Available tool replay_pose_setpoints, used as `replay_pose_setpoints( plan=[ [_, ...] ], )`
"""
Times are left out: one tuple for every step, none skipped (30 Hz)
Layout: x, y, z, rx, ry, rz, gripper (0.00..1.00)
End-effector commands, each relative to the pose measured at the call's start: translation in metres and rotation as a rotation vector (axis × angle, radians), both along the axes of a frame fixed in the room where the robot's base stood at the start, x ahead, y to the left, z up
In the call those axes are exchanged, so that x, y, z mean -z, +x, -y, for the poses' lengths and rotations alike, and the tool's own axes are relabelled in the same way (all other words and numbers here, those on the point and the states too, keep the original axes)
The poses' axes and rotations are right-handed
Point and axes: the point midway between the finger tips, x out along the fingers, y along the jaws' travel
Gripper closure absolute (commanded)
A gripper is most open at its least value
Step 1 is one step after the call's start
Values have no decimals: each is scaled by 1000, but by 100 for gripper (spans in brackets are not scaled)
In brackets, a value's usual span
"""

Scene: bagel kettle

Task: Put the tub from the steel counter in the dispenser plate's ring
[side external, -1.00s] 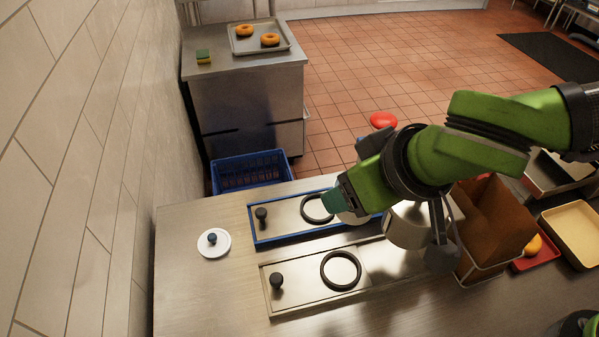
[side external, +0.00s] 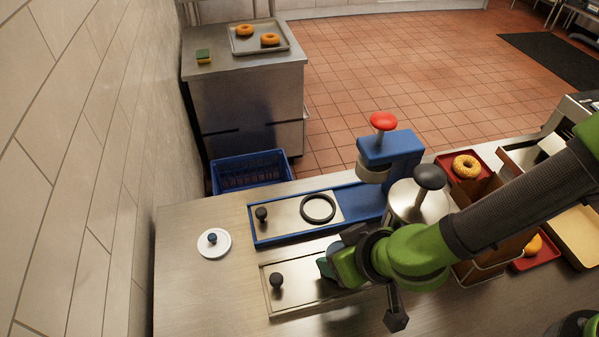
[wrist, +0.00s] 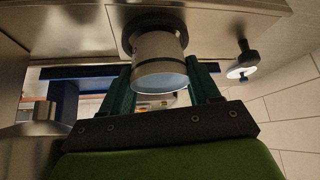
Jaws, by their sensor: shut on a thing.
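My gripper (side external: 325,267) is low over the near steel dispenser plate (side external: 302,299), to the right of that plate's dark knob (side external: 277,280). In the wrist view its two teal fingers (wrist: 162,82) are shut on a pale grey tub (wrist: 158,50) with a light blue face. The tub's far end meets a dark ring (wrist: 130,36) on the plate. I cannot tell whether it is seated inside or just above it.
The blue dispenser (side external: 403,148) with a red knob and its own empty ring (side external: 318,196) stands behind. A steel dispenser (side external: 402,200) with a black knob is close to my arm. A white lid (side external: 213,243) lies left; the counter around it is clear.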

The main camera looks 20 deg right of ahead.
Motion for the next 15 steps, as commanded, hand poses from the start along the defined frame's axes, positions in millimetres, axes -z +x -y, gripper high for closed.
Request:
replay_pose_setpoints(
  plan=[
    [5,-1,0,-1,-1,-2,71],
    [6,0,0,-1,-1,-1,71],
    [7,0,0,0,0,0,71],
    [7,0,0,1,1,0,71],
    [7,0,0,2,1,0,71],
    [6,0,0,2,1,1,71],
    [6,0,0,2,1,1,71],
    [6,0,0,2,1,1,71],
    [6,0,0,2,1,1,71],
    [7,0,0,2,1,0,71],
    [7,0,0,2,1,0,71],
    [8,0,0,1,1,0,71],
    [9,0,0,1,0,0,71],
    [10,0,0,1,1,0,37],
    [9,0,0,1,1,1,31]
  ],
)
